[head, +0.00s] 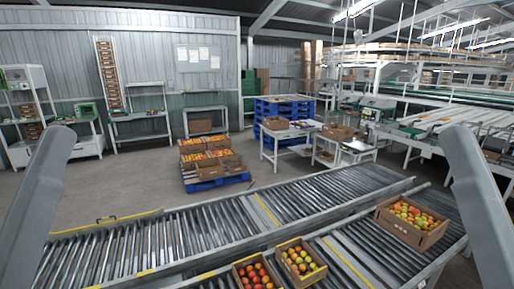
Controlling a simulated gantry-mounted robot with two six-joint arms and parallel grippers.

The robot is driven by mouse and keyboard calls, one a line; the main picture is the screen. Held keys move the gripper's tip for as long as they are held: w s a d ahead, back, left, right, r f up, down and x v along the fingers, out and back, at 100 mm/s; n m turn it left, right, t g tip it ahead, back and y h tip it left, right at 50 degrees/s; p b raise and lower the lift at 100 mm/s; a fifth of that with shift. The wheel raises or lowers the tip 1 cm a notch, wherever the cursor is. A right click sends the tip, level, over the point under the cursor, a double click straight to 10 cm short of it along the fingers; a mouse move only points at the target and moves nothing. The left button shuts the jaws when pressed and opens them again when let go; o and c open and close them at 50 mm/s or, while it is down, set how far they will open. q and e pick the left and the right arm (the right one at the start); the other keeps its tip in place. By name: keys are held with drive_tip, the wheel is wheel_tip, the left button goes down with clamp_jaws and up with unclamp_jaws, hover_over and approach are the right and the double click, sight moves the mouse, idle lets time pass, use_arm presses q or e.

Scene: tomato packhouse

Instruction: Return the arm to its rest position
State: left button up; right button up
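Two grey arm links of mine show in the head view, one rising along the left edge and one along the right edge. Both stand upright over the near side and are clear of the conveyor and boxes. No gripper fingers show on either side, so I cannot see whether they are open or hold anything.
A roller conveyor (190,235) crosses in front. A box of mixed tomatoes (397,232) sits on the rollers at right. Two tomato boxes (287,279) stand at the bottom centre. Behind are a blue pallet (216,183) of tomato boxes and open grey floor (120,185).

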use_arm(q)
wheel_tip(320, 180, up, 17)
drive_tip(key=p, duration=1.3)
use_arm(e)
wheel_tip(320, 180, up, 17)
use_arm(q)
wheel_tip(320, 180, down, 61)
drive_tip(key=b, duration=6.1)
drive_tip(key=shift+f, duration=0.15)
use_arm(e)
wheel_tip(320, 180, down, 61)
drive_tip(key=shift+f, duration=0.15)
